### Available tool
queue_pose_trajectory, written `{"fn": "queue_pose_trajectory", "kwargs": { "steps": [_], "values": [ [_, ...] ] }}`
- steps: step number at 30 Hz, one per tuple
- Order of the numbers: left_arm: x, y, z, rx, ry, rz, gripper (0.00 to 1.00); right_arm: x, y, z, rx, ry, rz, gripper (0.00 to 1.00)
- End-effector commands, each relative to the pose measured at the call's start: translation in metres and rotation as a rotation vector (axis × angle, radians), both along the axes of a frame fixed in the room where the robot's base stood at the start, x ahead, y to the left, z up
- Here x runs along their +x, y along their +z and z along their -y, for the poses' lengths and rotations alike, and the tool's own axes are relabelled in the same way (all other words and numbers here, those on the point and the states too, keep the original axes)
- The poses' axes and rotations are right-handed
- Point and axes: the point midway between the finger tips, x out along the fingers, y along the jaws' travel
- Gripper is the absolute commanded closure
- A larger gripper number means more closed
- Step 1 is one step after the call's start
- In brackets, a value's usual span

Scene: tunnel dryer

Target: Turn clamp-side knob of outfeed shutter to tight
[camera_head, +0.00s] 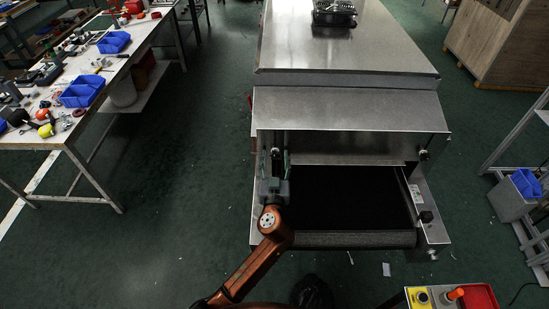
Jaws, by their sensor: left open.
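The tunnel dryer's outfeed end is in front of me, with a steel hood (350,108) over a dark belt (350,190). A dark knob (423,154) sits at the right edge of the opening under the hood. The knob setting is too small to read. My right gripper is not in view.
A workbench (68,132) with blue bins and tools stands at the left. A control box (450,297) with a red button is at the lower right. A grey bin (511,203) and a wooden crate (500,45) are at the right. Green floor between bench and dryer is clear.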

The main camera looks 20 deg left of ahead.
Motion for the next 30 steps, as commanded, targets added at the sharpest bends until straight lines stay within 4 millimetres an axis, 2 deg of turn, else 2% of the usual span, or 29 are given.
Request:
{"fn": "queue_pose_trajectory", "kwargs": {
  "steps": [6,24,30],
  "values": [
    [0.0002,-0.0002,-0.0002,0.000,0.000,-0.001,0.53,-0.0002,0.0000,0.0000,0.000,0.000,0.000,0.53],
    [-0.0002,-0.0003,0.0000,-0.001,0.000,-0.001,0.95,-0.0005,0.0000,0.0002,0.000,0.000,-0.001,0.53],
    [-0.0002,-0.0002,0.0001,0.011,0.000,-0.004,0.95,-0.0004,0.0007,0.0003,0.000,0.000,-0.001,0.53]
  ]
}}
